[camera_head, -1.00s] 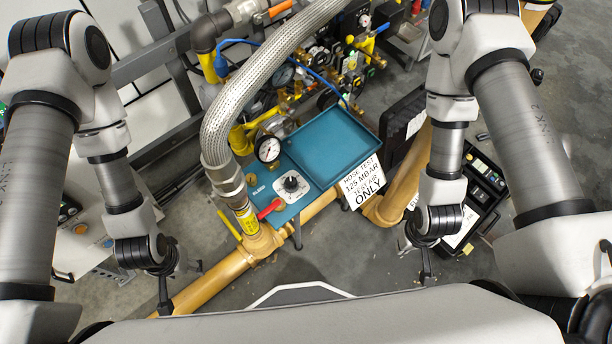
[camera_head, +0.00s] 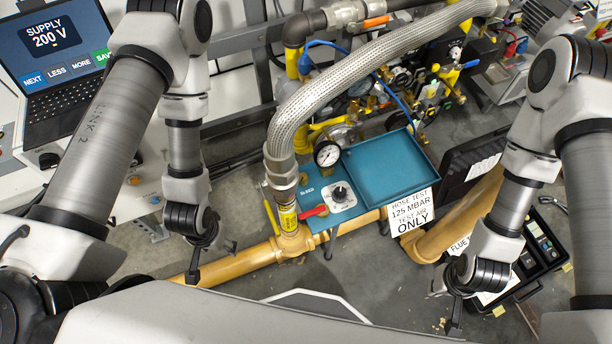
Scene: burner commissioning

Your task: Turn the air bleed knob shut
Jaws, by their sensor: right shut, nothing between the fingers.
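The bleed knob (camera_head: 340,193) is a black round knob on a white dial plate, set in the blue panel (camera_head: 313,190) marked BLEED, near the middle of the head view. Its pointer is too small to read. A red lever (camera_head: 315,211) sits just left of and below it. My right gripper (camera_head: 455,318) is shut and empty, pointing down, low and to the right of the knob, well apart from it. My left gripper (camera_head: 193,268) hangs down to the left of the panel, also apart from it. It shows edge-on, so its opening is unclear.
A braided hose (camera_head: 290,115) arches down left of the panel. A pressure gauge (camera_head: 327,153) and an empty blue tray (camera_head: 390,172) adjoin the knob. A white hose-test sign (camera_head: 410,212) hangs at the tray's front. A yellow pipe (camera_head: 235,263) runs below. A laptop (camera_head: 60,65) stands upper left.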

